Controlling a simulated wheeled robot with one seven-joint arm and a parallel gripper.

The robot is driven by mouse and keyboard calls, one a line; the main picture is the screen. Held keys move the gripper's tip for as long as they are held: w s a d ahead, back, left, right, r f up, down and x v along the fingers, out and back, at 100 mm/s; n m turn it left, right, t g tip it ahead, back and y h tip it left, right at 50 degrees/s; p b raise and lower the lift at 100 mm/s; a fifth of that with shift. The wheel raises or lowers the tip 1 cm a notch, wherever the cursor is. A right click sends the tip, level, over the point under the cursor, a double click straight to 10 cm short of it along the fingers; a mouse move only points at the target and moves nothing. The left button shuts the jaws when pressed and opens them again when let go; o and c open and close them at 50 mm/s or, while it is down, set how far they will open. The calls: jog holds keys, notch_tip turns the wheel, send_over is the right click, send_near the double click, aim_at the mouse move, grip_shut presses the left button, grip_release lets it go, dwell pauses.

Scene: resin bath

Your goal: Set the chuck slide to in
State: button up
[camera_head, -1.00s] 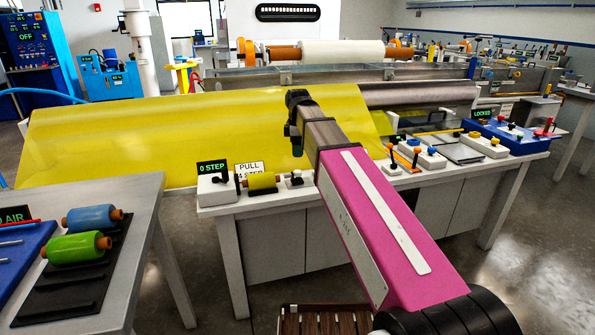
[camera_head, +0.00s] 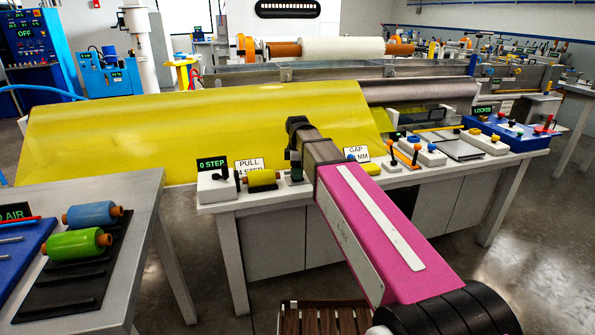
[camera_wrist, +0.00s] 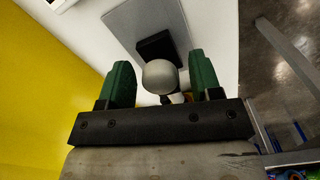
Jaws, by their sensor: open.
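My gripper (camera_head: 295,172) is over the front edge of the white bench, just right of the small yellow roll (camera_head: 263,179). In the wrist view my gripper (camera_wrist: 163,88) is open, with one green finger on each side of a round grey knob (camera_wrist: 161,76). The knob appears between the fingers, and I cannot tell whether they touch it. Behind it is a black block (camera_wrist: 157,47) on a grey plate (camera_wrist: 140,22). This looks like the chuck slide, but no label on it is readable. In the head view my gripper mostly hides it.
A "0 STEP" display (camera_head: 212,164) and a "PULL" sign (camera_head: 249,165) stand to the left. A "GAP" sign (camera_head: 356,154) and orange-topped levers (camera_head: 404,153) are to the right. The big yellow sheet (camera_head: 190,130) rises behind. A table with green (camera_head: 75,244) and blue rolls is front left.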

grip_shut()
jog(key=shift+s+a, duration=0.25)
jog(key=shift+a, duration=0.7)
jog(key=shift+s+a, duration=0.25)
jog(key=shift+a, duration=0.7)
grip_release()
jog(key=shift+r, duration=0.1)
notch_tip(320, 180, up, 10)
jog(key=shift+r, duration=0.25)
